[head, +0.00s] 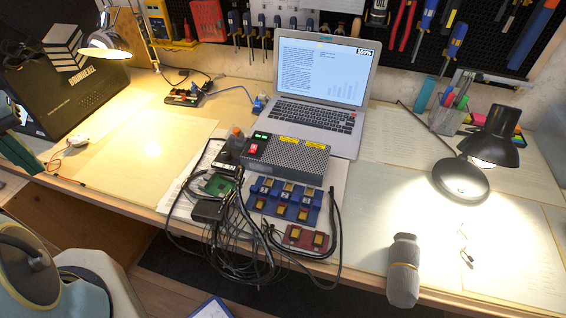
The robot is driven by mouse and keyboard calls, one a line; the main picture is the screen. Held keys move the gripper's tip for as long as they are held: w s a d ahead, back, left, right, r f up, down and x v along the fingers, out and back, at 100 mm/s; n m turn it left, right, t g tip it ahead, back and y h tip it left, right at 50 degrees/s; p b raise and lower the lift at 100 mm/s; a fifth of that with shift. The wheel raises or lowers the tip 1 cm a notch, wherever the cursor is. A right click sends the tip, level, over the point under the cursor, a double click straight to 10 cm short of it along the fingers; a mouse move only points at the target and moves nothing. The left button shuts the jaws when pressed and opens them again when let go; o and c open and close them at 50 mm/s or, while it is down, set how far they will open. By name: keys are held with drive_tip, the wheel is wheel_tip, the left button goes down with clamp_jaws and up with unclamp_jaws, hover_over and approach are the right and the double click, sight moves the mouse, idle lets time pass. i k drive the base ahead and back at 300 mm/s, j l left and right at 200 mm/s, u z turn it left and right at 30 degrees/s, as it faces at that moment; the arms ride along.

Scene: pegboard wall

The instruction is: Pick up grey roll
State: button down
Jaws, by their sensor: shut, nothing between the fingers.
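A grey roll (403,282) stands near the front edge of the worktable, right of centre. It looks like a dark grey cylinder with a thin brown band around its upper middle. Nothing touches it that I can see, and its far side is hidden. Parts of my own arm fill the lower left corner. I cannot make out my gripper's fingers anywhere in the view, and nothing of my gripper is near the roll.
A lit black lamp (462,178) stands behind the roll to the right. Circuit boards and a heap of black cables (240,240) lie to its left. A laptop (318,90) stands behind. Bare table and papers (385,185) surround the roll.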

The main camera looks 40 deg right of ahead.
sight(402, 278)
drive_tip(key=k+l+u, duration=0.2)
drive_tip(key=k, duration=0.35)
drive_tip(key=k+u, duration=0.25)
drive_tip(key=k, duration=0.25)
drive_tip(key=k+u, duration=0.2)
drive_tip(key=k, duration=0.35)
drive_tip(key=k+j+u, duration=0.2)
drive_tip(key=k, duration=0.35)
drive_tip(key=k+j+u, duration=0.25)
drive_tip(key=k, duration=0.3)
drive_tip(key=l, duration=0.1)
